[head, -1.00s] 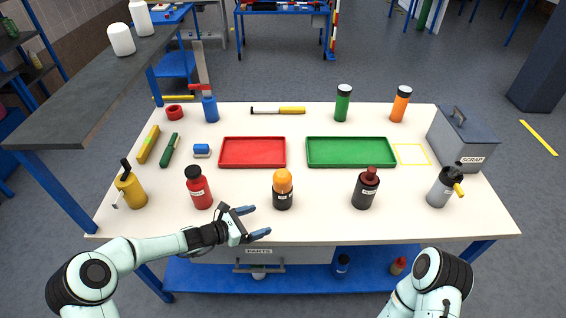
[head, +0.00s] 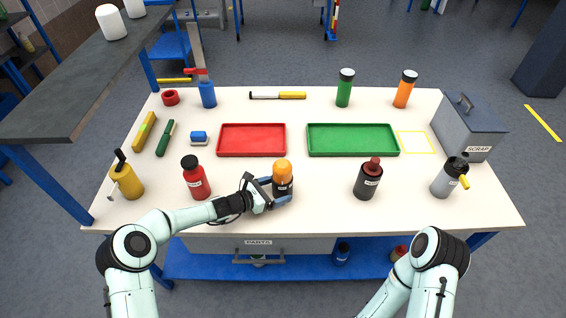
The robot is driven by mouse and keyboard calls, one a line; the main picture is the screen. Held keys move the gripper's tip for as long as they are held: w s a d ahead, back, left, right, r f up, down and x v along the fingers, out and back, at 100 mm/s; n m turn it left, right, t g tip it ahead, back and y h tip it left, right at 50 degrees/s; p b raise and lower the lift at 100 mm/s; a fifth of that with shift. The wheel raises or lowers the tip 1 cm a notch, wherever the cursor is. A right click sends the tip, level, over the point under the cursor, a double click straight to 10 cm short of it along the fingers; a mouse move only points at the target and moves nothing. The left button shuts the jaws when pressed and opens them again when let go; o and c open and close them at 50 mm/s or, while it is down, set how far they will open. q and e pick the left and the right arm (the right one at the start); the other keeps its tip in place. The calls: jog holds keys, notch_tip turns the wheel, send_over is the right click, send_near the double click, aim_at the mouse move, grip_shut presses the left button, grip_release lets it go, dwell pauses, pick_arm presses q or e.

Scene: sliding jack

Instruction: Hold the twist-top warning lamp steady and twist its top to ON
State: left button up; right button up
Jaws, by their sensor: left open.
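The warning lamp (head: 283,178) stands upright near the front middle of the table, with an orange dome on a dark base with a small white label. My left gripper (head: 274,191) is open, with its blue fingers on either side of the lamp's base. The far finger is partly hidden behind the lamp, and I cannot tell whether the fingers touch it. My right arm (head: 432,262) shows at the lower right, but its gripper is not in view.
A red bottle (head: 196,179) stands left of the lamp, close behind my left arm. A dark bottle (head: 368,180) stands to its right. Behind are a red tray (head: 251,153) and a green tray (head: 352,154). A grey scrap box (head: 469,130) stands at the right.

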pick_arm(q)
jog(key=shift+x, duration=0.8)
jog(key=c, duration=0.7)
